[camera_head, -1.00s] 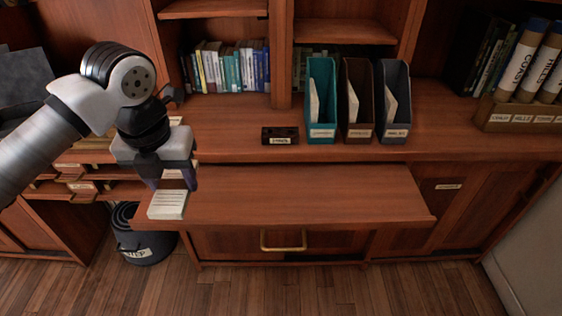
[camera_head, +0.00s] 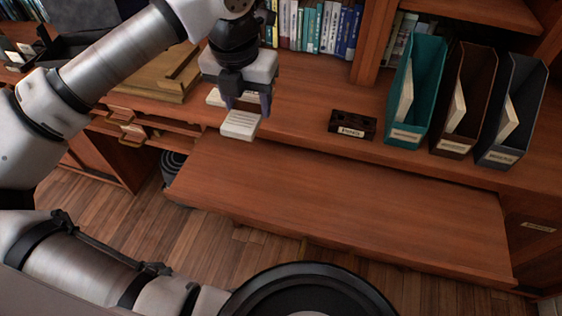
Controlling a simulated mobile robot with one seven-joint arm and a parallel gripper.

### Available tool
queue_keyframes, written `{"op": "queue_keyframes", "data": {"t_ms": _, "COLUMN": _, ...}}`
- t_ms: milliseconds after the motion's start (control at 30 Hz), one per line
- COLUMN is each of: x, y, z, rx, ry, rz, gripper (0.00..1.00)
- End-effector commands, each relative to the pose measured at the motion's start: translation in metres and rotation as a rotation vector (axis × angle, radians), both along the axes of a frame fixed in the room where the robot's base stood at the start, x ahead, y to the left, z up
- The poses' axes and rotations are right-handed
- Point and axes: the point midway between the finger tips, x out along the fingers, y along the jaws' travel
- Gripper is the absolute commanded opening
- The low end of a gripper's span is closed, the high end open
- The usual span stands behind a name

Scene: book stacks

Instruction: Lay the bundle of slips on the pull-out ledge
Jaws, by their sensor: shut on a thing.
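The bundle of slips (camera_head: 239,125) is a small white block with lines of print on its top. My gripper (camera_head: 247,106) is shut on it, pointing down with a dark finger on each side. The pull-out ledge (camera_head: 350,210) is a wide, bare wooden board sticking out below the counter. In the picture the bundle overlaps the counter's front edge, by the ledge's back left part. I cannot tell its exact height above the wood. The fingers hide part of the bundle's far side.
A dark labelled block (camera_head: 352,124) sits on the counter (camera_head: 300,105). Teal (camera_head: 416,90), brown (camera_head: 464,98) and dark grey (camera_head: 512,110) file holders stand to its right. A wooden tray (camera_head: 155,80) lies left. A dark bin (camera_head: 173,167) stands below the ledge's left end.

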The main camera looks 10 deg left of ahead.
Motion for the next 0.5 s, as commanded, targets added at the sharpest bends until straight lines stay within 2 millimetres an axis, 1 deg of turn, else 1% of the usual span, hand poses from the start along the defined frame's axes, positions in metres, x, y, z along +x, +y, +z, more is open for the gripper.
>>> {"op": "queue_keyframes", "data": {"t_ms": 67, "x": -0.001, "y": 0.000, "z": -0.014, "rx": -0.003, "ry": 0.002, "rz": 0.000, "gripper": 0.29}}
{"op": "queue_keyframes", "data": {"t_ms": 400, "x": -0.001, "y": -0.001, "z": -0.105, "rx": -0.006, "ry": 0.003, "rz": -0.002, "gripper": 0.29}}
{"op": "queue_keyframes", "data": {"t_ms": 500, "x": -0.001, "y": -0.001, "z": -0.128, "rx": -0.005, "ry": 0.002, "rz": -0.001, "gripper": 0.29}}
